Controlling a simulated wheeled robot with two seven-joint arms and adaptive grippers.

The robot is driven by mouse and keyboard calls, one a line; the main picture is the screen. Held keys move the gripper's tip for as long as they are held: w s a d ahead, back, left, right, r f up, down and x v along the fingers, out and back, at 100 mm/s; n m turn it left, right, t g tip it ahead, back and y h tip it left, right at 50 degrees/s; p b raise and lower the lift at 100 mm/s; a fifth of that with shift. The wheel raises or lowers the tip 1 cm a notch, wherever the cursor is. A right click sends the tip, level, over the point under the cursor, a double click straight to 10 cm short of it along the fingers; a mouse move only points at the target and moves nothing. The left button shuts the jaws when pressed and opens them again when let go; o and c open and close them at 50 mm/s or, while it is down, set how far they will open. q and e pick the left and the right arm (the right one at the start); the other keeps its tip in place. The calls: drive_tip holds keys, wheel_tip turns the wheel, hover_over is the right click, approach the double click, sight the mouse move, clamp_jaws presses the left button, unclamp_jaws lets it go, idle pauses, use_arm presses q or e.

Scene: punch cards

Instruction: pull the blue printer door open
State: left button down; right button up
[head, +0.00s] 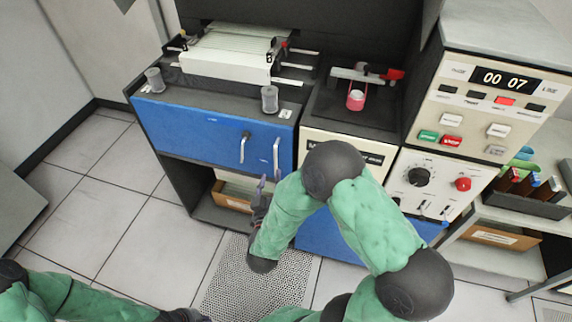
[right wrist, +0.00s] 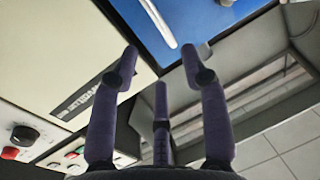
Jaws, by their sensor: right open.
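The blue printer door (head: 195,125) is the wide front panel under the printer at the left, and it looks shut.
An open shelf with a cardboard box (head: 232,196) is below the door. A cream control panel (head: 440,185) with knobs and buttons stands to the right. A trolley with a dark tray (head: 520,196) is at the far right. The tiled floor (head: 140,240) at left is clear.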

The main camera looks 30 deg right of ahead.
drive_tip(key=b+x, duration=0.2)
drive_tip(key=x, duration=0.8)
drive_tip(key=shift+w+d+b, duration=0.25)
drive_tip(key=shift+w+b, duration=0.05)
drive_tip(key=shift+b, duration=0.05)
clamp_jaws()
